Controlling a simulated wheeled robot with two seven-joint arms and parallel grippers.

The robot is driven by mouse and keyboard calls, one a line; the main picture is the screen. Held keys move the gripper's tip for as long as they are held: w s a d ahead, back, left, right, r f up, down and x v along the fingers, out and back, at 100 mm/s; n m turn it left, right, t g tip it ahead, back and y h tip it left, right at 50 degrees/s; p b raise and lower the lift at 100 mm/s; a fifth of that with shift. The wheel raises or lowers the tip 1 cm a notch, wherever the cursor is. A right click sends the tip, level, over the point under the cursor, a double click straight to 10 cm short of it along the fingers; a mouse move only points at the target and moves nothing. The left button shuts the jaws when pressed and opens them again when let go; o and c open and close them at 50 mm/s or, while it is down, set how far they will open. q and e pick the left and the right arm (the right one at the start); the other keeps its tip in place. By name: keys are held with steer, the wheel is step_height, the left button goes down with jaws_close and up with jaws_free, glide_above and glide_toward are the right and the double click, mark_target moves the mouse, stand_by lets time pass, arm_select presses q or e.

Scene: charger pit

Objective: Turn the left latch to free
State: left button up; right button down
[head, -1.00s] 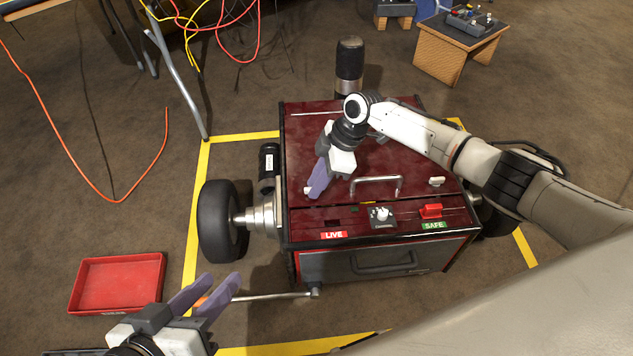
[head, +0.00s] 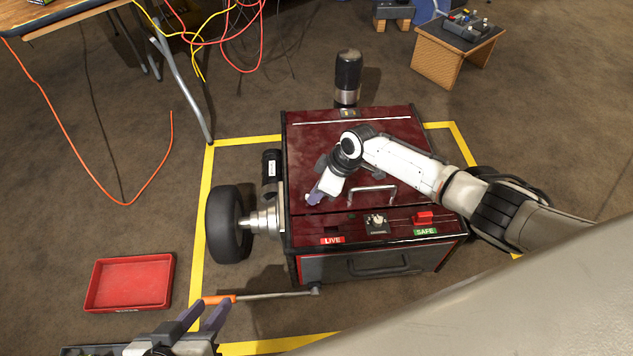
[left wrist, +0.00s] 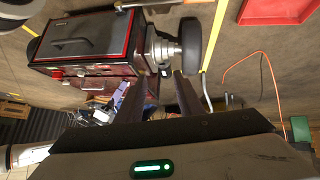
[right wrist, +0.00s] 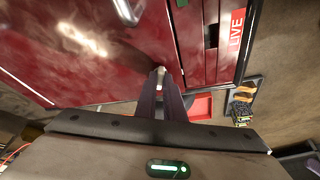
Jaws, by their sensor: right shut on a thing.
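The charger box (head: 300,150) has a dark red lid. The left latch, a small pale piece (right wrist: 160,69), shows at the right gripper's fingertips in the right wrist view. My right gripper (head: 315,199) points down at the lid's front left and is shut on this latch; the fingers hide most of it, so its angle cannot be told. It also shows in the right wrist view (right wrist: 160,82).
A lid handle (head: 372,190) stands right of the right gripper. The front strip has a LIVE label (head: 332,240), a knob (head: 377,221) and a red switch (head: 424,216) above SAFE. A red tray (head: 128,284) lies on the floor. A wheel (head: 228,225) is at the left.

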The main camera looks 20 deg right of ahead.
steer(key=m+p, duration=0.2)
steer(key=p, duration=0.1)
steer(key=m+t+h+p, duration=0.1)
steer(key=shift+s+a+r+m, duration=0.25)
steer(key=shift+s+m, duration=0.05)
steer(key=shift+m, duration=0.1)
steer(key=shift+m+p, duration=0.5)
steer(key=shift+p, duration=0.1)
steer(key=m+p, duration=0.1)
steer(key=m+h+p, duration=0.1)
steer(key=shift+a+f+m+t, duration=0.1)
steer(key=shift+a+m+t, duration=0.05)
steer(key=shift+m+t, duration=0.15)
steer(key=m, duration=0.1)
steer(key=m+h+p, duration=0.1)
steer(key=m, duration=0.1)
steer(key=shift+a+f+h, duration=0.15)
steer(key=shift+h, duration=0.15)
steer(key=shift+m+h, duration=0.4)
steer(key=shift+m, duration=0.8)
arm_select(q)
steer(key=s+a+r+t+y, duration=0.1)
steer(key=a+r, duration=0.2)
steer(key=r, duration=0.2)
steer(key=shift+s+n, duration=0.3)
steer(key=shift+w+a, duration=0.1)
arm_select(e)
steer(key=shift+m, duration=0.3)
steer(key=c, duration=1.9)
jaws_free()
